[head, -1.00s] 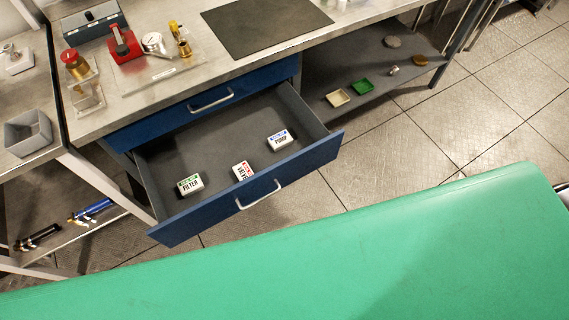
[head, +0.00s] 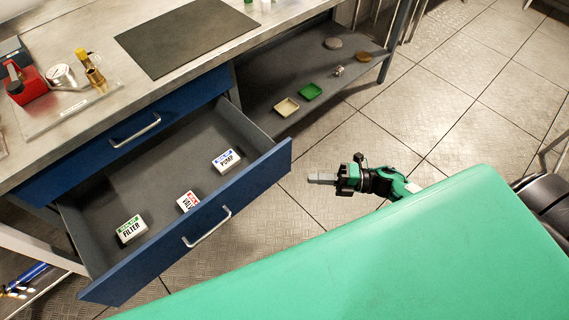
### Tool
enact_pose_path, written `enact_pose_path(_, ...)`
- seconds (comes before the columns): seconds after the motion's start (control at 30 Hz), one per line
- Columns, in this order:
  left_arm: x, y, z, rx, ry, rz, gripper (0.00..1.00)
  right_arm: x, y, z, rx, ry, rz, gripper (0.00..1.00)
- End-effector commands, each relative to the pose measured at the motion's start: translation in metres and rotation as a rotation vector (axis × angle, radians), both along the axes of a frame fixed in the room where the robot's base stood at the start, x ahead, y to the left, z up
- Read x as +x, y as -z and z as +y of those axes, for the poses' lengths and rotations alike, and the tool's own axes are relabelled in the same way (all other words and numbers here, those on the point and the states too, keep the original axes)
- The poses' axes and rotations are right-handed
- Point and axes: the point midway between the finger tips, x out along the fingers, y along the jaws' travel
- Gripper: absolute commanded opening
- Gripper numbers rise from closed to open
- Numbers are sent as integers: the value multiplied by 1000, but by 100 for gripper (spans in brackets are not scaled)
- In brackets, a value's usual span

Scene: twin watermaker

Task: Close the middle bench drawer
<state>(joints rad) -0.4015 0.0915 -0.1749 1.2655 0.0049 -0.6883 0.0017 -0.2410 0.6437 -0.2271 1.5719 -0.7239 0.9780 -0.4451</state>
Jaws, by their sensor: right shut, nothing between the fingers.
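The middle bench drawer (head: 240,189) is blue with a grey inside and stands pulled far out below a shut blue upper drawer (head: 175,110). Its silver handle (head: 207,228) is on the front panel. Inside lie small white boxes marked FILTER (head: 131,229), PUMP (head: 227,160) and a partly hidden one with a red label (head: 188,201). My right gripper (head: 318,178) is shut and empty, to the right of the drawer front and apart from it, pointing left. My left gripper is not in view.
The bench top (head: 110,88) carries a dark mat (head: 187,38), a red device (head: 24,84) and brass parts. My green body fills the lower right.

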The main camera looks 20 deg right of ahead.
Motion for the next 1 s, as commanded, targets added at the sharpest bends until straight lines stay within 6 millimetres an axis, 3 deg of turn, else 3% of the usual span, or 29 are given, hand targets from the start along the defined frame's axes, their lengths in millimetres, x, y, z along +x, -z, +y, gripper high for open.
enact_pose_path(0.17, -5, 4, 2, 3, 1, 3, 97, 5, -4, 16, -1, -14, -11, 0)
enact_pose_path(0.6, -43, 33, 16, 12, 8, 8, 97, 47, -5, 95, 1, -9, -9, 0)
enact_pose_path(0.8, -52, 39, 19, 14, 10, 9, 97, 70, -3, 102, 0, -9, -8, 0)
enact_pose_path(1.0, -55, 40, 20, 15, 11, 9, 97, 78, -2, 105, -2, -10, -6, 0)
